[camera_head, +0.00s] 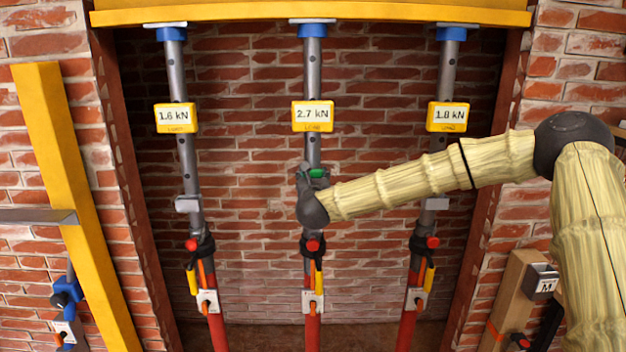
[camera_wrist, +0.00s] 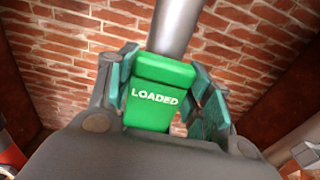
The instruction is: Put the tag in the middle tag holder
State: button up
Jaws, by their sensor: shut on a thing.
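The green tag (camera_wrist: 150,104), marked LOADED, is between the fingers of my gripper (camera_wrist: 160,90) in the wrist view. My gripper is shut on it, and the middle grey prop pole (camera_wrist: 178,28) rises right behind it. In the head view, my gripper (camera_head: 312,175) is in front of the middle prop, below its 2.7 kN display (camera_head: 313,116), with a bit of the green tag (camera_head: 317,173) showing. The middle tag holder is hidden behind my gripper and the tag; I cannot tell whether they touch. Grey tag holders show on the left prop (camera_head: 187,204) and right prop (camera_head: 435,203).
The left display (camera_head: 175,117) reads 1.6 kN and the right one (camera_head: 447,116) 1.8 kN. A yellow beam (camera_head: 240,12) spans the props' tops. A brick wall (camera_head: 250,180) stands behind. My arm crosses in front of the right prop. Red collars and levers lie below my gripper.

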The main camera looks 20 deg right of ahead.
aim_at(313, 155)
jog(key=shift+f+b, duration=0.75)
jog(key=shift+b, duration=0.35)
dwell(0.5)
jog(key=o, duration=1.6)
jog(key=shift+r+p, duration=0.5)
jog(key=shift+r, duration=3.55)
jog(key=shift+f, duration=0.15)
